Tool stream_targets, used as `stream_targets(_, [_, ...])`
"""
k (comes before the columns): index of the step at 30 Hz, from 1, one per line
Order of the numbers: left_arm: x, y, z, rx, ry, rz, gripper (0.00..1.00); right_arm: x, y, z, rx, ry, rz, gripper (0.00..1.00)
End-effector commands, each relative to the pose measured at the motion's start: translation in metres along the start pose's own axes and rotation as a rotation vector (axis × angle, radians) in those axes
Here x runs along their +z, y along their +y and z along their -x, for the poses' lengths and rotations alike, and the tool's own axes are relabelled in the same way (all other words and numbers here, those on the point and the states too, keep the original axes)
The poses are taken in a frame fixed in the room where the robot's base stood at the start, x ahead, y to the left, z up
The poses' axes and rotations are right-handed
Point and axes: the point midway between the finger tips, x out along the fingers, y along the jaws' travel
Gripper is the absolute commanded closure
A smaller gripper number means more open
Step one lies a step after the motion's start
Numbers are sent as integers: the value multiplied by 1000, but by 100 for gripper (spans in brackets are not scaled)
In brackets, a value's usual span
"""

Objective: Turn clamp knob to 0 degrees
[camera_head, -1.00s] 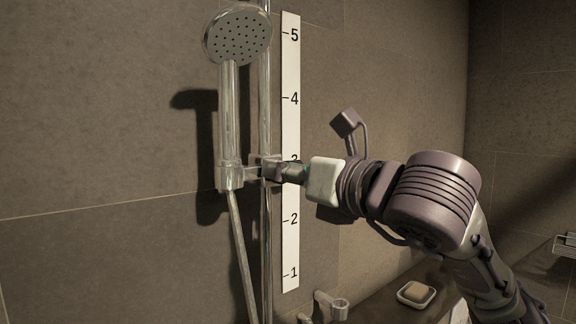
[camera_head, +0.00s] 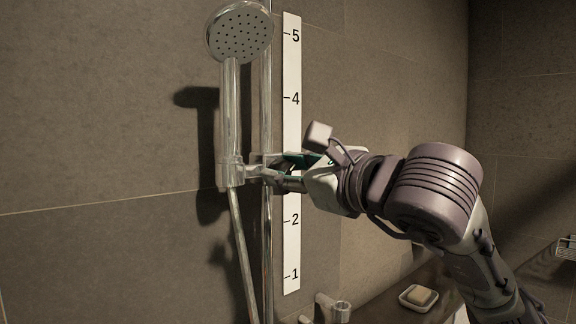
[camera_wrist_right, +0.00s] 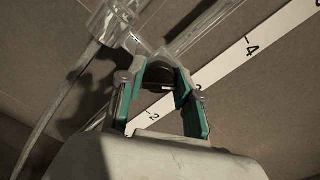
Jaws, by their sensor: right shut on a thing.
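The dark clamp knob (camera_wrist_right: 158,73) sits between the two teal-lined fingers of my right gripper (camera_wrist_right: 153,88) in the right wrist view. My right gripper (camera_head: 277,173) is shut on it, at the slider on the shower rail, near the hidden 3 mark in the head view. The clear slider clamp (camera_head: 255,170) holds the hand shower (camera_head: 239,35) upright on the vertical rail (camera_head: 266,110). The fingers mostly hide the knob in the head view, and its angle mark cannot be read. My left gripper is not in view.
A white scale strip (camera_head: 291,130) with numbers runs up the wall just right of the rail. The shower hose (camera_head: 243,255) hangs below the clamp. A soap dish (camera_head: 418,305) with soap and a metal fitting (camera_head: 341,311) are low down.

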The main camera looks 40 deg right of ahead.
Motion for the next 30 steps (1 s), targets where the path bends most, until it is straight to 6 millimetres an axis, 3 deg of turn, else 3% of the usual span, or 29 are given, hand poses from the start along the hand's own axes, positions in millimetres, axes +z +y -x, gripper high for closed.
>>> stream_targets(18, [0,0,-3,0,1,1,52,1,0,0,-4,-3,573,100])
stream_targets(30, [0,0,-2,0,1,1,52,1,0,1,-8,-2,812,100])
